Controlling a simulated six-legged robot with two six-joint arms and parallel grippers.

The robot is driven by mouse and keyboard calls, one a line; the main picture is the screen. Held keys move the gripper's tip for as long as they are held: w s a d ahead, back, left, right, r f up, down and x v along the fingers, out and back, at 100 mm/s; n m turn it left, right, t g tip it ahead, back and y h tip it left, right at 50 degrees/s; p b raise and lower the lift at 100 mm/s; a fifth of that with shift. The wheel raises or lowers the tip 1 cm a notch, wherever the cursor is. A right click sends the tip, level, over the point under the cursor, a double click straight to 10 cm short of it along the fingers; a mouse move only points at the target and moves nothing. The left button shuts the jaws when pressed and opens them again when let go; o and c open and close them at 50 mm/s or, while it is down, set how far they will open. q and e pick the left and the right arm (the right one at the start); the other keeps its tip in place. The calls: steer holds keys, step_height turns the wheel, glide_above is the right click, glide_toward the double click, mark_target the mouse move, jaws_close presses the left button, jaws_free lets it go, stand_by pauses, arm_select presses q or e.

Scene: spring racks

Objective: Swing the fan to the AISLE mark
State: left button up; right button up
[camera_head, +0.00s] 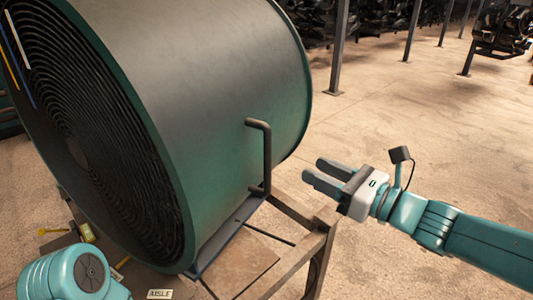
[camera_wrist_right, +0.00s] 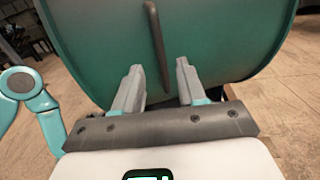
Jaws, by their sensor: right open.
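The fan is a big green-grey drum (camera_head: 200,90) with a dark ringed grille (camera_head: 80,140) facing left in the head view. A dark bar handle (camera_head: 266,155) stands on its right side; it also shows in the right wrist view (camera_wrist_right: 156,45). My right gripper (camera_head: 314,169) is open and empty, right of the handle and apart from it. In the wrist view the handle lines up with the gap between the fingertips (camera_wrist_right: 159,66). The AISLE mark (camera_head: 159,294) is a small pale label at the bottom edge.
The fan rests on a brown metal stand (camera_head: 300,250), whose corner is below my right gripper. A yellow part (camera_head: 87,232) sits by the grille's lower edge. Posts (camera_head: 339,50) and dark racked items (camera_head: 502,30) stand behind. The floor at right is clear.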

mark_target(270, 151)
steer(key=p+x, duration=0.1)
steer(key=x, duration=1.2)
steer(key=shift+a+f, duration=0.1)
steer(key=shift+a, duration=0.25)
jaws_close()
